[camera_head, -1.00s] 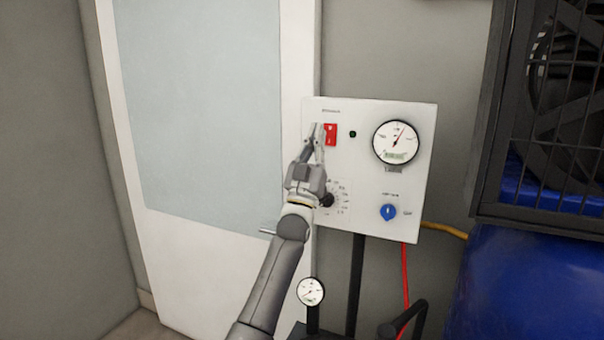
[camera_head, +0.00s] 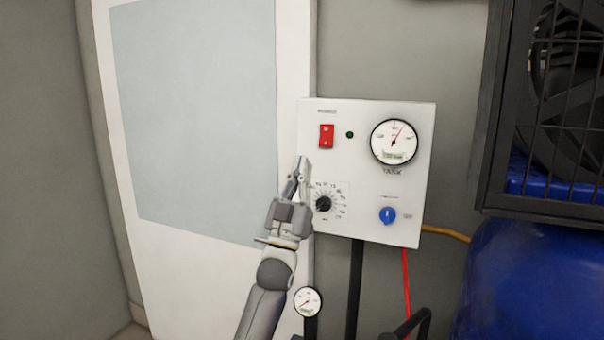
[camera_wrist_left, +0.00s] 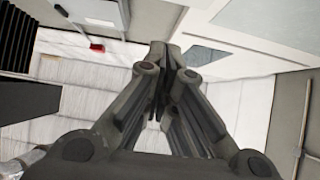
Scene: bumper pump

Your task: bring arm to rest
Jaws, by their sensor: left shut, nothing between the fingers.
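My left gripper (camera_head: 301,166) is shut and empty in the head view. It is in front of the left edge of the white control panel (camera_head: 415,105), below and left of the red switch (camera_head: 326,136) and clear of it. In the left wrist view its fingers (camera_wrist_left: 167,55) come together at the tips with nothing held. The black dial (camera_head: 323,204) on the panel is just right of the gripper. My right gripper is not in view.
The panel also carries a large gauge (camera_head: 394,142), a small dark lamp (camera_head: 349,135) and a blue knob (camera_head: 387,215). A smaller gauge (camera_head: 307,301) stands below. A black cage (camera_head: 490,150) above a blue tank (camera_head: 530,290) is at the right. A white door (camera_head: 180,270) is behind.

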